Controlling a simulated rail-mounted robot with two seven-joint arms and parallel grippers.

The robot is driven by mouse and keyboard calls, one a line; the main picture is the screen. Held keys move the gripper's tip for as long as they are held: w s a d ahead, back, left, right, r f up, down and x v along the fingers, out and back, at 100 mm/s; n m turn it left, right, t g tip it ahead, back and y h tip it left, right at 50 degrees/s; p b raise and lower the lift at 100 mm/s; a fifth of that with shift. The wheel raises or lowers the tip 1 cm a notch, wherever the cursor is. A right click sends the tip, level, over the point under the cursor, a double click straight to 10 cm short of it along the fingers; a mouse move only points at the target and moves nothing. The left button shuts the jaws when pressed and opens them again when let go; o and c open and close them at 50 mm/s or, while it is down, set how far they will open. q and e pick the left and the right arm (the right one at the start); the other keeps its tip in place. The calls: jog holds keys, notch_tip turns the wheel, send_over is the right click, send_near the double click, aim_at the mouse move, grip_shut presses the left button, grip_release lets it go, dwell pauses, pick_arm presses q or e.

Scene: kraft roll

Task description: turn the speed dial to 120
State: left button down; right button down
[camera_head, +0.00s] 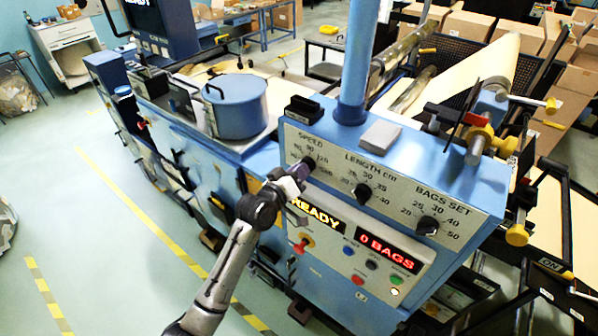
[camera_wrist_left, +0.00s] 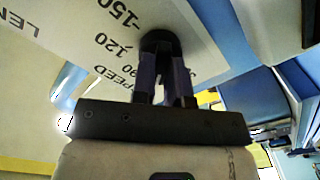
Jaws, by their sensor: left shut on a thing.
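The speed dial (camera_head: 309,163) is a dark knob at the upper left of the white control panel (camera_head: 330,180). My left gripper (camera_head: 302,172) is at this dial, its arm coming up from the lower left. In the left wrist view, both dark fingers of the gripper (camera_wrist_left: 163,64) are shut on the black dial (camera_wrist_left: 160,39). The printed marks 90, 120 and 150 show beside the dial in that view. The dial's pointer is hidden, so I cannot tell its setting. My right gripper is not in view.
The length dial (camera_head: 363,191) and bags dial (camera_head: 427,225) sit to the right on the same panel. Below are a READY display (camera_head: 317,215), a red 0 BAGS display (camera_head: 387,250) and several buttons. A blue pot (camera_head: 236,106) stands behind.

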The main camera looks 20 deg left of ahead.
pick_arm(q)
jog(key=shift+m+p, duration=1.05)
jog(key=shift+m, duration=6.85)
jog(key=shift+d+m, duration=0.1)
jog(key=shift+m, duration=0.2)
jog(key=c, duration=1.1)
grip_release()
jog(key=shift+c, duration=0.2)
jog(key=shift+s, duration=0.15)
jog(key=b+v, duration=0.3)
jog(key=v, duration=1)
jog(key=shift+s, duration=0.3)
